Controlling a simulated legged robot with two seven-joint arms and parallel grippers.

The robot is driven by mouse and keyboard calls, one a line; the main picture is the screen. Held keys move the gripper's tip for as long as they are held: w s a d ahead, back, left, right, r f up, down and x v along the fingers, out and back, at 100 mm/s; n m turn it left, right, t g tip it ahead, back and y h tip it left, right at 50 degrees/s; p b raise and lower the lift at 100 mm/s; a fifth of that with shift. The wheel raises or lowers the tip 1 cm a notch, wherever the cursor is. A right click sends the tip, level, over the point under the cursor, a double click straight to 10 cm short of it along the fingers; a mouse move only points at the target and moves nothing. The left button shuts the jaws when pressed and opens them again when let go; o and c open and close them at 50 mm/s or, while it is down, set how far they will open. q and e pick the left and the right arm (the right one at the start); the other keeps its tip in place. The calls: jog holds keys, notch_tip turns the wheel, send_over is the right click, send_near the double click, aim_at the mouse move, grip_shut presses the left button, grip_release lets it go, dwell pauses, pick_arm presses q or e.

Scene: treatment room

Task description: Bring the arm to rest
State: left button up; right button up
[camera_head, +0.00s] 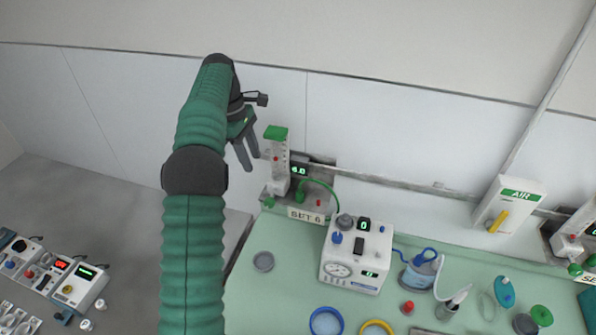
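My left arm, green and ribbed, rises from the bottom edge left of centre. Its dark gripper (252,163) points down, with two grey fingers a little apart and nothing seen between them. In the picture it is just left of the flowmeter (279,160) with a green top, on the panel marked SET 6; whether they touch I cannot tell. My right gripper is not in view.
A white device (356,256) with a gauge stands on the green table (285,290). Cups, rings and a tubed bottle (420,270) lie to its right. A white AIR box (510,207) is on the wall. Small devices (75,283) stand at far left.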

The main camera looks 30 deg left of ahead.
pick_arm(q)
jog(key=s+d+f+m+y+b, duration=0.1)
jog(key=s+d+f+m+b, duration=0.1)
jog(key=d+f+m+b, duration=0.95)
jog(key=s+d+f+m+t+y+b, duration=0.1)
jog(key=s+d+f+m, duration=0.9)
jog(key=s+d+f, duration=0.4)
jog(key=d+f, duration=0.1)
jog(key=d, duration=0.2)
jog(key=shift+s+f+t, duration=0.2)
jog(key=shift+f+t, duration=0.15)
jog(key=shift+t, duration=0.05)
jog(key=shift+s+d+r, duration=0.1)
jog(key=shift+d, duration=0.25)
jog(key=shift+a, duration=0.25)
jog(key=shift+d, duration=0.15)
